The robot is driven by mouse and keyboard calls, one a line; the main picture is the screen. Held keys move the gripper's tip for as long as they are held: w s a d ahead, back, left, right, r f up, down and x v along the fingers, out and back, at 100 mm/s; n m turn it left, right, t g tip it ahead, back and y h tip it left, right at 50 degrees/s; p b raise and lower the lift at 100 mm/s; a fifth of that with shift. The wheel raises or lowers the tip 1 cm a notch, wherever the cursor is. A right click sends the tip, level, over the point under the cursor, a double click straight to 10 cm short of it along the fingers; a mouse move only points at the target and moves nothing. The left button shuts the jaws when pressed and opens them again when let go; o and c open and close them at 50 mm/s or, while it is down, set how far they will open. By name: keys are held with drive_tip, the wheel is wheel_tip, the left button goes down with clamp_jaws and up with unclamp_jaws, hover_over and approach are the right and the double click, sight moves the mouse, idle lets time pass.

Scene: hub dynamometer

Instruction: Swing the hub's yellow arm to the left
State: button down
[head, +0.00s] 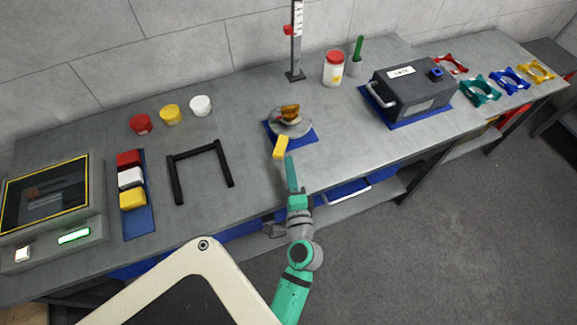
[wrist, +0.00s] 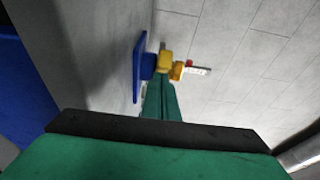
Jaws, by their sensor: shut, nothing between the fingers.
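The hub (head: 290,121) is a grey round body on a blue base plate (head: 304,140) near the middle of the bench. Its yellow arm (head: 281,147) points toward the front of the bench, slightly left, and an orange-brown piece (head: 290,111) sits on top. My gripper (head: 289,160) is shut and empty, its green fingertips just right of and in front of the yellow arm. I cannot tell whether they touch. In the wrist view the shut fingers (wrist: 160,98) point at the yellow parts (wrist: 166,62) of the hub, beside the blue plate (wrist: 139,66).
A black frame (head: 201,170) lies left of the hub. A blue tray (head: 137,218) with red, white and yellow blocks is farther left. A post with a scale (head: 296,45) stands behind the hub. A dark box (head: 412,88) with a handle stands to the right.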

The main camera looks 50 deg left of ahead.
drive_tip(key=w+d, duration=0.2)
drive_tip(key=d, duration=0.1)
drive_tip(key=shift+w+d, duration=0.15)
drive_tip(key=shift+d, duration=0.05)
drive_tip(key=s+a+v, duration=0.1)
drive_tip(key=s+v, duration=0.1)
drive_tip(key=v, duration=0.7)
drive_tip(key=shift+w+d+r+n+g+y, duration=0.55)
drive_tip(key=shift+w+d+n+g+y, duration=0.95)
drive_tip(key=shift+w+n+g, duration=1.1)
drive_tip(key=shift+m+g, duration=0.4)
drive_tip(key=shift+g, duration=0.2)
drive_tip(key=a, duration=0.3)
drive_tip(key=w+a, duration=0.1)
drive_tip(key=a, duration=0.2)
drive_tip(key=w+a, duration=0.1)
drive_tip(key=a, duration=0.3)
drive_tip(key=shift+s+a, duration=0.75)
drive_tip(key=shift+a, duration=0.1)
drive_tip(key=shift+s+a, duration=0.35)
drive_tip(key=shift+a, duration=0.2)
